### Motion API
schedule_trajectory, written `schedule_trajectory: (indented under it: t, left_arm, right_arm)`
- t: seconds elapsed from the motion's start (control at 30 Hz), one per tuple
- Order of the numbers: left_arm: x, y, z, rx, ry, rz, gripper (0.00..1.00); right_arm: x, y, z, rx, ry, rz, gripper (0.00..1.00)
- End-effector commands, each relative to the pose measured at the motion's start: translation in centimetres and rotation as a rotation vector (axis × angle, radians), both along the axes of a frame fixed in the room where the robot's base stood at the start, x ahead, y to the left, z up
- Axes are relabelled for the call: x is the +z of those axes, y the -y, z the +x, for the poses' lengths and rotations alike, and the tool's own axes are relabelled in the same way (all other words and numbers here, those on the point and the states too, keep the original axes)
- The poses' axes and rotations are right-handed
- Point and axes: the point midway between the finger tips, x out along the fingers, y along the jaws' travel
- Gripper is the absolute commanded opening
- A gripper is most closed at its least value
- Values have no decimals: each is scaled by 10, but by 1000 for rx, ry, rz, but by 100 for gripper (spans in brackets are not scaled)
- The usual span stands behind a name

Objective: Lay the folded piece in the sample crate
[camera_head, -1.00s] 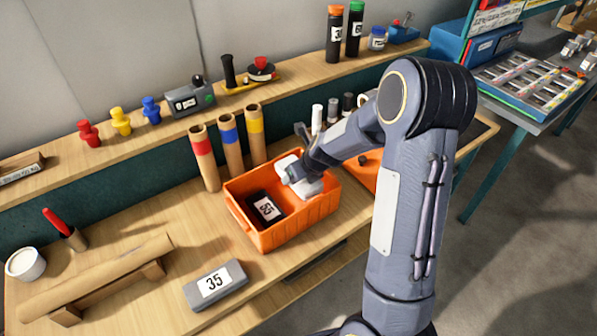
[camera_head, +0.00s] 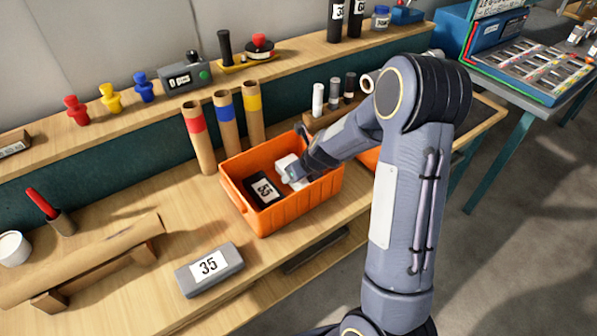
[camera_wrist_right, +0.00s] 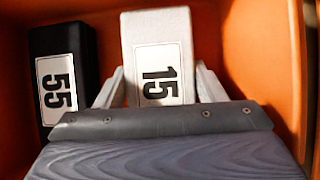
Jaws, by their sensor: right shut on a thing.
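The orange crate (camera_head: 292,213) stands on the bench; its orange wall fills the edges of the right wrist view (camera_wrist_right: 265,50). My right gripper (camera_wrist_right: 160,88) reaches down into the crate, its two fingers on either side of a white piece labelled 15 (camera_wrist_right: 157,30). This white piece also shows in the head view (camera_head: 287,164), partly hidden by the gripper (camera_head: 293,172). A black piece labelled 55 (camera_head: 262,190) lies inside the crate, left of the white one with a small gap (camera_wrist_right: 62,75). I cannot tell whether the white piece touches the crate floor. My left gripper is not in view.
A grey block labelled 35 (camera_head: 209,270) lies on the bench in front of the crate. Several banded cardboard tubes (camera_head: 228,132) stand close behind the crate. A large roll (camera_head: 85,262) rests on a stand at the left. Bare bench lies left of the crate.

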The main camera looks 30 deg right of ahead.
Motion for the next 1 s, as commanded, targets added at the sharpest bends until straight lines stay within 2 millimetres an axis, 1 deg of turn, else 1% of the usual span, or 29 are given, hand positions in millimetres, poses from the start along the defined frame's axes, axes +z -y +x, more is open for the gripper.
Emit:
schedule_trajectory:
  t: [0.23,0.27,0.4,0.43,1.0]
  left_arm:
    - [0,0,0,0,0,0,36]
    - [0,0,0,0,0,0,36]
    - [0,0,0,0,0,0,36]
    - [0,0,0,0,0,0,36]
    - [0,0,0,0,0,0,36]
  right_arm:
    - [0,0,0,0,1,0,37]
    - [0,0,0,0,1,0,67]
    - [0,0,0,0,1,0,86]
    - [0,0,0,0,1,0,89]
    - [0,0,0,0,0,0,89]
